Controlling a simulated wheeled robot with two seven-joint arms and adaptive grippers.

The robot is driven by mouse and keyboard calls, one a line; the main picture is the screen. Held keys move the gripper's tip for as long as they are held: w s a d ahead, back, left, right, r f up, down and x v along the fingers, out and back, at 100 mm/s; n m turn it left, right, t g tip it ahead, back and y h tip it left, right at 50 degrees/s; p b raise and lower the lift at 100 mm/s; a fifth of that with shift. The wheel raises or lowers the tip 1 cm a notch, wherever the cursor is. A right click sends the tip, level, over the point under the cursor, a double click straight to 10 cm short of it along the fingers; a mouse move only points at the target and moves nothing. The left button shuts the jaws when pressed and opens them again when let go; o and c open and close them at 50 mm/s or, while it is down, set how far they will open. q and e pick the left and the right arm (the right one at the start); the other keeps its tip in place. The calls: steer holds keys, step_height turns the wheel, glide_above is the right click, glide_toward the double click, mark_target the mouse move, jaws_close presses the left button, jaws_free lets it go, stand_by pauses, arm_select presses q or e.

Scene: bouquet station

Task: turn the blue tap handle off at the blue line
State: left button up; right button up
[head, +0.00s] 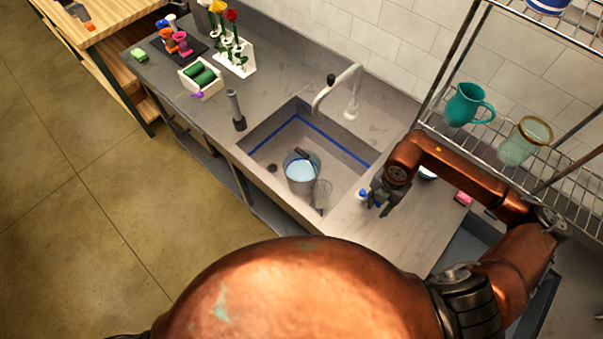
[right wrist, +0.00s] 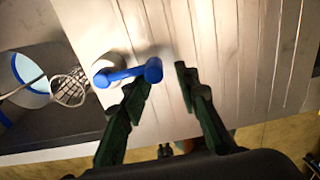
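The blue tap handle (right wrist: 128,75) is a short blue lever with a rounded knob, on a pale ring at the ribbed counter beside the sink. In the head view it is a small blue spot (head: 363,194), partly hidden by my right gripper (head: 382,203). In the right wrist view my right gripper (right wrist: 163,80) is open, one finger on each side of a gap. The lever's knob lies by the left fingertip, at the mouth of the gap; I cannot tell whether they touch. The blue line (head: 333,141) runs around the sink's inner wall. My left gripper is out of view.
A grey bucket of water (head: 301,171) stands in the sink, with a wire whisk-like item (head: 321,194) beside it. A white faucet (head: 338,88) arches over the sink's back edge. A wire rack (head: 500,150) with a teal jug (head: 466,105) and a glass pitcher (head: 524,141) stands right.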

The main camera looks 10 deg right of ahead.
steer(key=r, duration=0.1)
steer(key=w+r+p, duration=0.1)
steer(key=r, duration=0.1)
steer(key=shift+d+p, duration=0.2)
steer(key=shift+p, duration=0.1)
steer(key=r+p, duration=0.2)
steer(key=r, duration=0.2)
steer(key=shift+s+a+r+p, duration=0.1)
steer(key=shift+s+r+p, duration=0.05)
steer(key=shift+s+p, duration=0.2)
steer(key=shift+a, duration=0.15)
